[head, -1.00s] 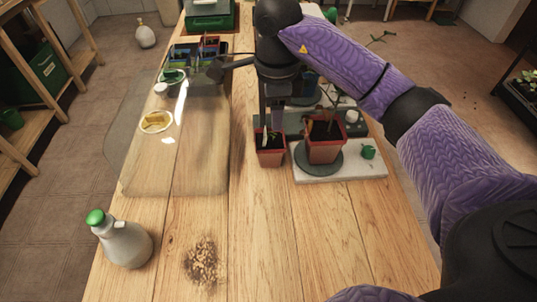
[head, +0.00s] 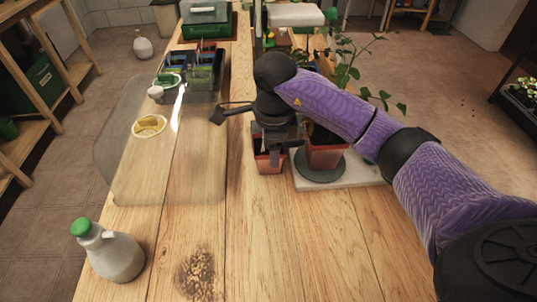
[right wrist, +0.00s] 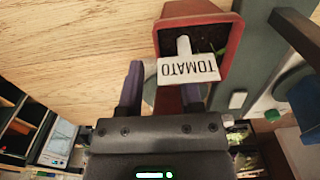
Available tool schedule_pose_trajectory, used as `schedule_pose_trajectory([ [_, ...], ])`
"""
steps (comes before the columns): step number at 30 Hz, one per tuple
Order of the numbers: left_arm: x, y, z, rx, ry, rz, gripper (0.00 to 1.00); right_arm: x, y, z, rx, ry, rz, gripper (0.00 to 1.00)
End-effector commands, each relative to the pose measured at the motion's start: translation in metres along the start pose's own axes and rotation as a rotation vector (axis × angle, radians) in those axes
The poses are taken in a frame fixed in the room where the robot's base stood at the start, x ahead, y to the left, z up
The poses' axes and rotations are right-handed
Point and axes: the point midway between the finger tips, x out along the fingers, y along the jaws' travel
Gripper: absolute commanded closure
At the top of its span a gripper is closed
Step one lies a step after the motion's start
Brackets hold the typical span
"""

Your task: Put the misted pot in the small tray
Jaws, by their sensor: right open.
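A small red pot (head: 268,165) stands on the wooden table under my right gripper (head: 272,150). In the right wrist view my open right gripper (right wrist: 162,80) is close to this pot (right wrist: 225,72), which has dark soil and a white TOMATO label (right wrist: 188,70). Its red wall shows between the fingers; I cannot tell whether they touch it. A larger red pot (head: 325,155) stands on a dark round saucer (head: 320,171) to the right. I cannot tell which pot is misted. A tray with compartments (head: 202,77) is farther back. My left gripper is out of view.
A white board (head: 365,173) is under the saucer. The front middle is clear.

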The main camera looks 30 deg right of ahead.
Motion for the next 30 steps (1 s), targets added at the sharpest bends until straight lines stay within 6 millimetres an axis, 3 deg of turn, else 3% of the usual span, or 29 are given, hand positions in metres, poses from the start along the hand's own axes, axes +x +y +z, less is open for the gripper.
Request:
schedule_pose_trajectory([
  [4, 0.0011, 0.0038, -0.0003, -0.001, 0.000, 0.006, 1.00, 0.0022, -0.0001, -0.0001, 0.000, 0.000, 0.000, 0.54],
  [9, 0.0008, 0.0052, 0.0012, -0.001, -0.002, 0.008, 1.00, 0.0019, 0.0000, 0.0000, 0.000, 0.000, 0.001, 0.90],
  [11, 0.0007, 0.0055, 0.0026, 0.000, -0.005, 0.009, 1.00, 0.0020, 0.0001, 0.0000, 0.000, 0.000, 0.001, 1.00],
  [30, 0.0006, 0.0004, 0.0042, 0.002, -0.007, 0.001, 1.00, 0.0019, 0.0000, 0.0001, 0.000, -0.001, 0.000, 1.00],
])
